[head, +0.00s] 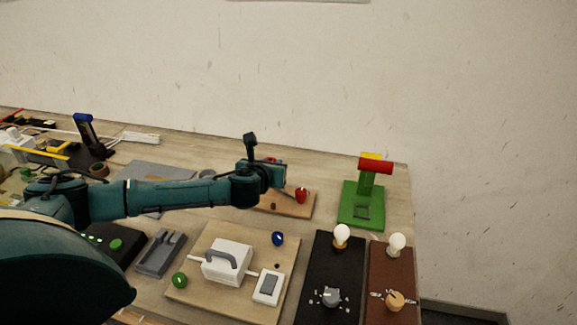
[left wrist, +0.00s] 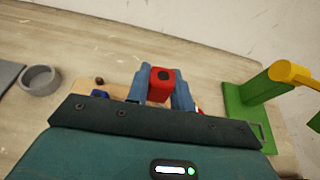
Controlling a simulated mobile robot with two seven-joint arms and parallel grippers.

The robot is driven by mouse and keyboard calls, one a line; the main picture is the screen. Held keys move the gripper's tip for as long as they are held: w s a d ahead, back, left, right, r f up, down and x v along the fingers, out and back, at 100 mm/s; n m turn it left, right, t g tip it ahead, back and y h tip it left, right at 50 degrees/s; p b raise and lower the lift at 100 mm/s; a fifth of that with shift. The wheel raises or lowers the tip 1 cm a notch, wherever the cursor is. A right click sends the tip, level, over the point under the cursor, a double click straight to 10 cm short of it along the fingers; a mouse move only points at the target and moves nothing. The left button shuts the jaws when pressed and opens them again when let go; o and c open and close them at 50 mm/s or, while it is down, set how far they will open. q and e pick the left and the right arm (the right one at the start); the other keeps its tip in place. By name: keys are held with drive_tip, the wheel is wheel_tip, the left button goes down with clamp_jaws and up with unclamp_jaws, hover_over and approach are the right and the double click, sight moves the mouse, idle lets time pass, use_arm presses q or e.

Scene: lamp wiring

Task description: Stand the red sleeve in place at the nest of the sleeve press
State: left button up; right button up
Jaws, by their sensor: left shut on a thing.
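In the left wrist view my left gripper (left wrist: 161,88) is shut on the red sleeve (left wrist: 162,82), a squarish red piece with a dark hole in its end. In the head view my left gripper (head: 279,175) is above the back of the table, and the held sleeve is mostly hidden there. The green sleeve press (head: 349,217), with a yellow top and red handle, stands to the gripper's right, apart from it. Its nest (head: 362,212) appears as a square outline low on the base. The press also shows at the right of the left wrist view (left wrist: 242,110). My right gripper is out of view.
A wooden board (head: 310,208) with a red piece (head: 301,195) lies below the gripper. In front are a board with a white handled box (head: 225,262), a black panel (head: 325,260) and a brown panel (head: 385,265) with bulbs. The table's right edge is close beyond the press.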

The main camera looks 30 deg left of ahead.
use_arm(q)
drive_tip(key=shift+r, duration=0.5)
drive_tip(key=s+d+r+m+h, duration=0.2)
drive_tip(key=s+d+m+h, duration=0.1)
drive_tip(key=s+d, duration=1.2)
drive_tip(key=s, duration=0.4)
drive_tip(key=shift+s+d+r+h, duration=0.15)
drive_tip(key=shift+d+r+h, duration=0.15)
drive_tip(key=shift+d, duration=0.1)
